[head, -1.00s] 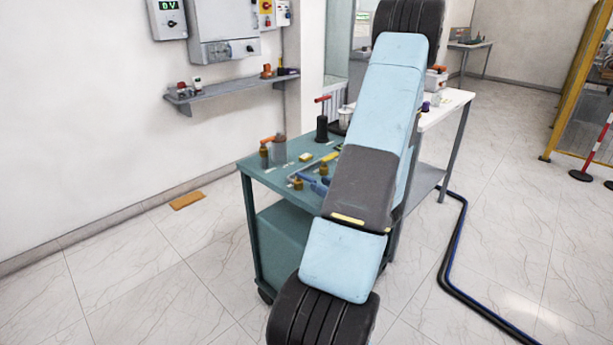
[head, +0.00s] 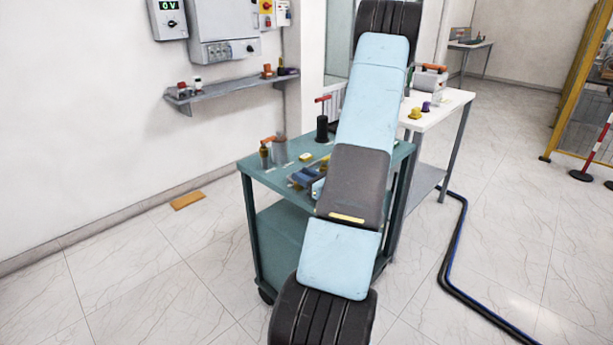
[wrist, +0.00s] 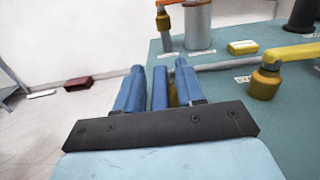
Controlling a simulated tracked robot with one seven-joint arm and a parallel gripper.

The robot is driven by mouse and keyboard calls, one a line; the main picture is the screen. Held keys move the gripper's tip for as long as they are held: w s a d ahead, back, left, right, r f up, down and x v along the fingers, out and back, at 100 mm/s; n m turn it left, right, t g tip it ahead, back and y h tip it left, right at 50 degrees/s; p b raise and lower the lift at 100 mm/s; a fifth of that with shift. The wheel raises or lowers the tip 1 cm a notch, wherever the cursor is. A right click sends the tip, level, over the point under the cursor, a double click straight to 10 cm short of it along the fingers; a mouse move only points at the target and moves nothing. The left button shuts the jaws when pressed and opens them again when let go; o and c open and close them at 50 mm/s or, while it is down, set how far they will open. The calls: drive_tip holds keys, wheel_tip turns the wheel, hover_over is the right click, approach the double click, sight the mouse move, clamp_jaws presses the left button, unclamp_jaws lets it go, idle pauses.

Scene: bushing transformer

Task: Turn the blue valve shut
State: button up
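In the wrist view, the blue valve's handle (wrist: 159,89) shows as a narrow upright blue bar between the two blue fingers of my gripper (wrist: 159,84). A bit of its brass body (wrist: 173,96) shows behind it. The fingers stand apart with a narrow gap on each side of the bar, so the gripper looks open around it. In the head view, my gripper (head: 306,178) is low over the green cart top (head: 262,172) and cannot be told apart clearly from the blue valve. My arm hides part of the cart.
A yellow-handled valve (wrist: 292,55) stands to the right of the gripper. An orange-handled valve (wrist: 163,22), a grey cylinder (wrist: 197,28) and a yellow block (wrist: 242,47) are farther back. A white table (head: 447,106) adjoins the cart.

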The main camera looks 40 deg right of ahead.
clamp_jaws()
